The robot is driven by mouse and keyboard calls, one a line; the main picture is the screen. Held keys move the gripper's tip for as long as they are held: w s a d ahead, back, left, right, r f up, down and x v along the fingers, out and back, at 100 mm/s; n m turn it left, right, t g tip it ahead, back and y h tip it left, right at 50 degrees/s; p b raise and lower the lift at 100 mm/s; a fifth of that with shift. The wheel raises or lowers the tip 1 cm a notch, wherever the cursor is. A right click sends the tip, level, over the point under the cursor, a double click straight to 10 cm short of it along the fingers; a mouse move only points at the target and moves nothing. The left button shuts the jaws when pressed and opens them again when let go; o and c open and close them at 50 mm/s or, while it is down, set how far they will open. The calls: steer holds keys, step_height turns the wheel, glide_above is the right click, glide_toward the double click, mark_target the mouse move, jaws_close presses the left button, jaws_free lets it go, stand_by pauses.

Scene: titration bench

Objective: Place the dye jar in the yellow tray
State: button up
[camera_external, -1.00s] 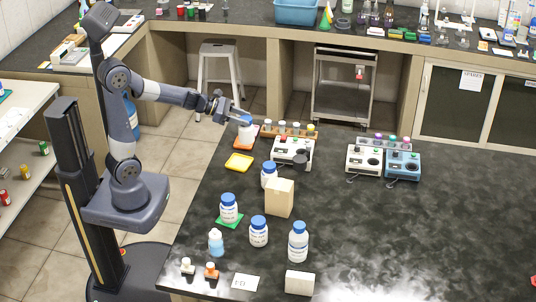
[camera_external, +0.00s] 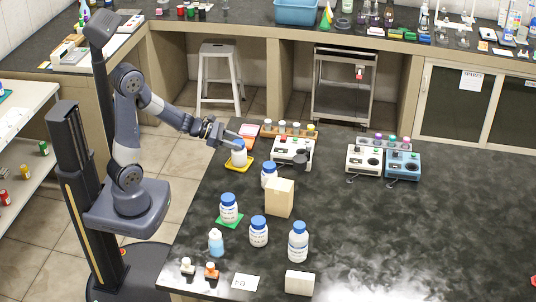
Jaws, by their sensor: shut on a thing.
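The dye jar, a white jar with a blue lid (camera_external: 238,157), stands upright at the yellow tray (camera_external: 231,166) near the bench's far left edge. Its base appears to be on or just above the tray; I cannot tell if it touches. My gripper (camera_external: 236,143) is shut on the jar near its lid, reaching in from the upper left. The fingers partly cover the lid. The yellow tray's rim shows around the jar's base.
A white instrument (camera_external: 292,152) and a rack of vials (camera_external: 282,128) stand to the right. Another blue-lidded jar (camera_external: 269,175) and a tan box (camera_external: 280,198) are in front right.

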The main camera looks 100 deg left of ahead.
steer(key=shift+f+b, duration=0.2)
steer(key=shift+b, duration=0.1)
steer(key=o, duration=1.3)
steer(key=shift+r, duration=0.1)
steer(key=shift+o, duration=0.2)
steer(key=shift+r, duration=0.1)
steer(key=shift+r+p, duration=0.2)
steer(key=shift+p, duration=0.25)
steer(key=v, duration=1.1)
steer(key=shift+s+p, duration=0.4)
steer(key=shift+s, duration=0.05)
steer(key=shift+d, duration=0.1)
